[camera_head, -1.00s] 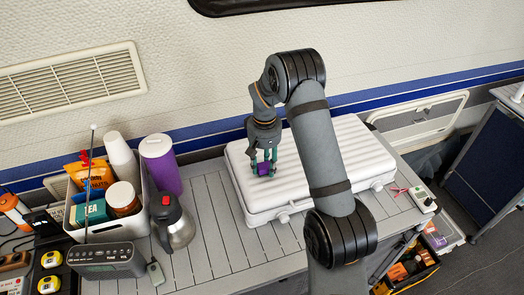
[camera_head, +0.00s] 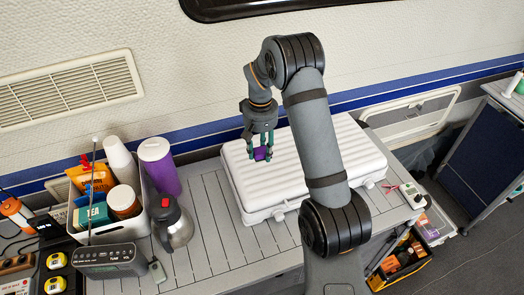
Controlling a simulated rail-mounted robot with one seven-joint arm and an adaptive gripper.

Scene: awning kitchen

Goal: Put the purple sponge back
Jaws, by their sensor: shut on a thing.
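The purple sponge (camera_head: 261,154) is a small purple block. My gripper (camera_head: 261,156) is shut on it, with one green-tipped finger on each side. The sponge is over the left part of the white ridged case (camera_head: 325,166), which lies flat on the slatted table. I cannot tell whether the sponge touches the case lid or is a little above it.
A radio (camera_head: 108,262) is in front. Slatted table (camera_head: 222,235) is clear between the jug and the case.

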